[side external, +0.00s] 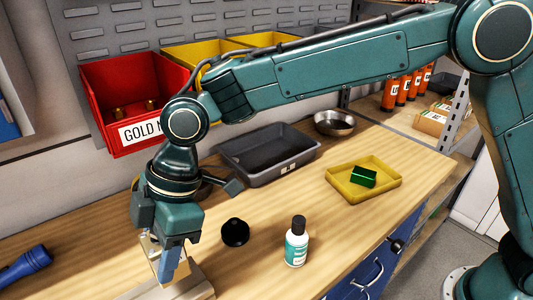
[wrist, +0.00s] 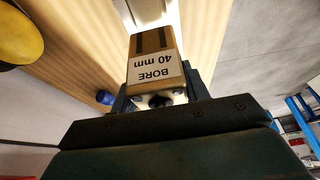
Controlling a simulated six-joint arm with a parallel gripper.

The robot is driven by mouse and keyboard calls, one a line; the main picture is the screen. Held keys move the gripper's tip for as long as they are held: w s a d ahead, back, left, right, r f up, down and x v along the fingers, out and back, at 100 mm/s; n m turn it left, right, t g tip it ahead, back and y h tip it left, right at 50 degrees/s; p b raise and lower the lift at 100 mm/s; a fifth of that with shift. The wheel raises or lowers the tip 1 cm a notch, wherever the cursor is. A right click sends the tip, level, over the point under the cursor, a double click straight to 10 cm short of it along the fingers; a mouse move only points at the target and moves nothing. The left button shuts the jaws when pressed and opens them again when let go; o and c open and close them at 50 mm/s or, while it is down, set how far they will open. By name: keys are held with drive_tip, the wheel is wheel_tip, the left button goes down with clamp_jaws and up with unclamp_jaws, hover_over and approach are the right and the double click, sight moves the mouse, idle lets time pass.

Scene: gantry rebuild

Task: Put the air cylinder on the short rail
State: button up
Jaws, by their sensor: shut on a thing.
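My gripper (side external: 166,264) is at the lower left of the side view, pointing down. It is shut on the air cylinder (wrist: 155,65), a tan block with a white label reading "BORE 40 mm". Only a small part of the cylinder (side external: 150,246) shows between the fingers in the side view. A pale metal strip, which looks like a rail (wrist: 163,14), lies beyond the cylinder's far end in the wrist view. A pale block (side external: 196,291) is beneath the gripper, cut off by the frame edge. I cannot tell whether the cylinder touches the rail or block.
A black knob-like object (side external: 235,232) and a white bottle (side external: 296,243) stand right of my gripper. A blue torch (side external: 25,265) lies left. A grey tray (side external: 228,158), metal bowl (side external: 334,122) and yellow tray (side external: 390,178) with a green block (side external: 363,177) are farther back.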

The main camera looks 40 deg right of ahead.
drive_tip(key=shift+f, duration=2.1)
drive_tip(key=shift+f, duration=0.15)
drive_tip(key=o, duration=1.3)
drive_tip(key=v, duration=1.2)
